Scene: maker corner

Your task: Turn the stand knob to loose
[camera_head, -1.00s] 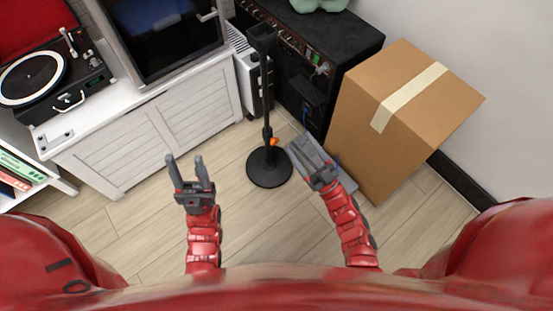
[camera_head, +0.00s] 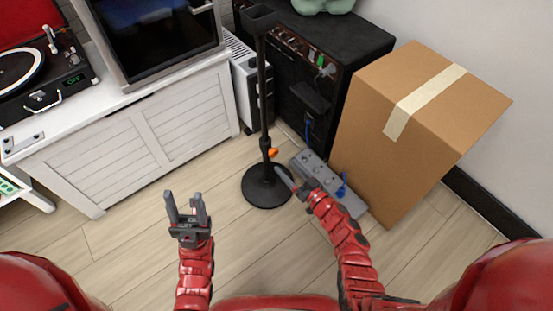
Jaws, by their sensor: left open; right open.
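The black stand (camera_head: 264,100) rises upright from a round black base (camera_head: 262,192) on the floor. Its orange knob (camera_head: 272,153) sits low on the pole, on the right side. My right gripper (camera_head: 291,172) is open, just right of the pole and slightly below the knob in the picture. I cannot tell whether it touches the stand. My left gripper (camera_head: 186,205) is open and empty, over the floor to the left of the base.
A cardboard box (camera_head: 400,130) stands at the right. A black amplifier (camera_head: 325,60) stands behind the stand. A white cabinet (camera_head: 140,130) is at the left. The front floor is clear.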

